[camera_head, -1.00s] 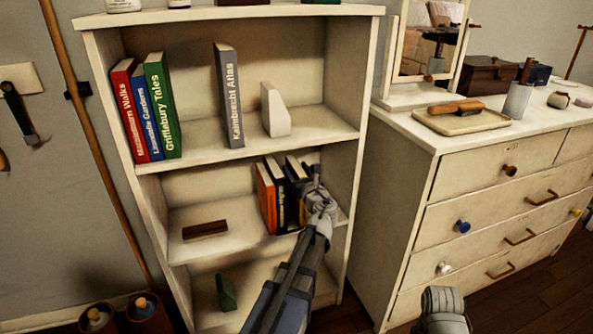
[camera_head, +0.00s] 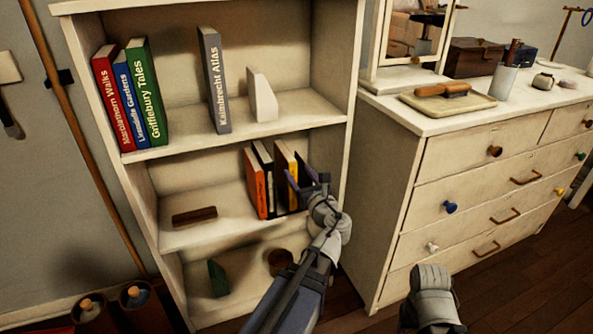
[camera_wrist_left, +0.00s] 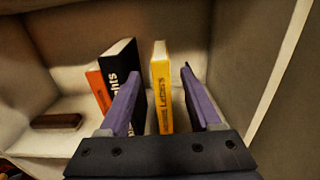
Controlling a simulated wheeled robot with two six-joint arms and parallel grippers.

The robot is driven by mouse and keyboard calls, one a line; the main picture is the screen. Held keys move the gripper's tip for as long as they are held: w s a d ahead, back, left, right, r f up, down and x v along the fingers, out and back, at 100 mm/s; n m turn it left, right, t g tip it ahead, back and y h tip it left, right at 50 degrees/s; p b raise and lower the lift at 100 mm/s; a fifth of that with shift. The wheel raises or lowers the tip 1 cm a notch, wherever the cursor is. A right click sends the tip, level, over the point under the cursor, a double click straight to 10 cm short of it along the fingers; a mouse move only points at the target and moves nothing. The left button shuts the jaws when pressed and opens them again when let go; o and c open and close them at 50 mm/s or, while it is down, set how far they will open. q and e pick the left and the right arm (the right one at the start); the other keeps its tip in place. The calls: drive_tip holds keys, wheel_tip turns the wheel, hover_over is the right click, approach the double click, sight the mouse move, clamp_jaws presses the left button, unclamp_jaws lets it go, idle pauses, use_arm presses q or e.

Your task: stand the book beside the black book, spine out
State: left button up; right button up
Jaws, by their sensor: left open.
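The yellow book (camera_head: 286,172), with dark lettering on its spine, stands upright on the middle shelf, spine facing out. It also shows in the left wrist view (camera_wrist_left: 161,88). The black book (camera_head: 264,170) stands just left of it, with a narrow gap between their fronts in the left wrist view (camera_wrist_left: 122,62). My left gripper (camera_wrist_left: 160,74) is open, one purple finger on each side of the yellow book; the left finger lies between the two books. I cannot tell whether the fingers touch them. My right arm's grey wrist shows at the lower right, its fingers unseen.
An orange book (camera_head: 255,183) leans left of the black book. A brown block (camera_head: 194,216) lies farther left on the middle shelf (camera_head: 215,235). The upper shelf holds several books and a white bookend (camera_head: 262,97). A dresser (camera_head: 450,170) stands close on the right.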

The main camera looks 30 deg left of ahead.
use_arm(q)
drive_tip(key=s+d+f+n+g+h, duration=0.3)
drive_tip(key=d+f+n, duration=0.2)
drive_tip(key=f+n, duration=0.2)
drive_tip(key=s+d+f+n+g+h, duration=0.3)
drive_tip(key=s+d+f+n, duration=0.15)
drive_tip(key=f+n, duration=0.2)
drive_tip(key=s+d+f+n+g+h, duration=0.3)
drive_tip(key=s+d, duration=0.3)
drive_tip(key=d, duration=0.3)
drive_tip(key=s+d+f+n+g+h, duration=0.2)
drive_tip(key=s+d+f+n, duration=0.3)
drive_tip(key=d, duration=0.4)
drive_tip(key=shift+s+d+f+g+h, duration=0.2)
drive_tip(key=shift+s+g+h, duration=0.25)
drive_tip(key=shift+h, duration=0.35)
